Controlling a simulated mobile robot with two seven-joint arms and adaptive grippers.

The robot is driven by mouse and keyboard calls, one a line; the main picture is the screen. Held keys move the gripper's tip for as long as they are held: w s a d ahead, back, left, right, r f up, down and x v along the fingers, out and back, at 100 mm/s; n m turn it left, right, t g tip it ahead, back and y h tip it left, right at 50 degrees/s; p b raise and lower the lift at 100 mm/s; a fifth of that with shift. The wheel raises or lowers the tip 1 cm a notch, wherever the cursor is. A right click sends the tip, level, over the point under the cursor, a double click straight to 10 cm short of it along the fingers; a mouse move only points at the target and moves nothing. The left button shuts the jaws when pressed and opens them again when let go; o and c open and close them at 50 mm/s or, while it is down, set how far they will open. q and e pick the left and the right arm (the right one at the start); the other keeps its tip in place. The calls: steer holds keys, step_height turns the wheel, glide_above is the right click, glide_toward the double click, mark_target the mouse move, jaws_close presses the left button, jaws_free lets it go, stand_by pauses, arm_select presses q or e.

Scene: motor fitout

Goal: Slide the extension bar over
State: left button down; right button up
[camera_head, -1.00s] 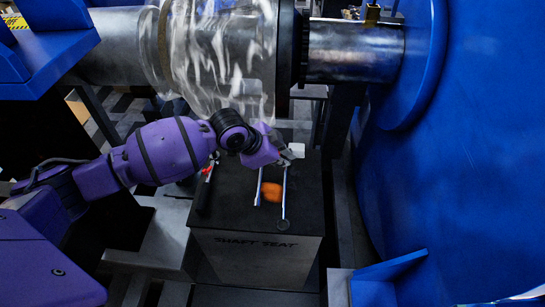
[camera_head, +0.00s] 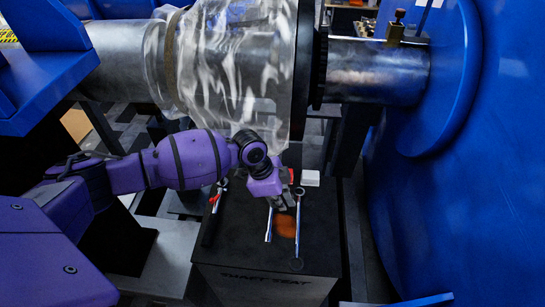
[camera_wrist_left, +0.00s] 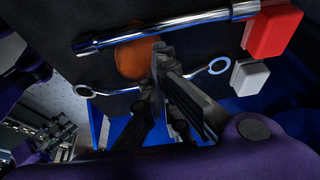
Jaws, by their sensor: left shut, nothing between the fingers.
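A chrome bar with a dark sleeve, which looks like the extension bar (camera_head: 268,226), lies on the black block marked "SHAFT SEAT". In the left wrist view the bar (camera_wrist_left: 165,27) runs across the top. A ring-ended wrench (camera_head: 298,217) lies to its right, nearly parallel; it also shows in the wrist view (camera_wrist_left: 112,90). My left gripper (camera_head: 281,206) is shut and empty, pointing down between bar and wrench. In the wrist view its fingers (camera_wrist_left: 158,50) overlap the orange patch; I cannot tell whether they touch anything. The bar's far end is hidden in the head view. My right gripper is out of view.
A red block (camera_wrist_left: 272,30) and a white block (camera_wrist_left: 249,76) sit by the tools' far ends. A red-marked tool (camera_head: 214,208) lies along the block's left edge. The clear-covered shaft (camera_head: 235,65) stands behind, the blue housing (camera_head: 480,180) at right.

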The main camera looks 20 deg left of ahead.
arm_select(q)
steer(key=x, duration=0.3)
steer(key=shift+w+d, duration=0.1)
steer(key=shift+f, duration=0.15)
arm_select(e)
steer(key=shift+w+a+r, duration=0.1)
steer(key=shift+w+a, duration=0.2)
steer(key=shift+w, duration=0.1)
arm_select(q)
steer(key=s+a, duration=0.1)
steer(key=a, duration=0.7)
steer(key=s+a, duration=0.1)
steer(key=a, duration=0.2)
steer(key=shift+s+a+f, duration=0.1)
steer(key=shift+s+a, duration=0.2)
steer(key=shift+a, duration=0.1)
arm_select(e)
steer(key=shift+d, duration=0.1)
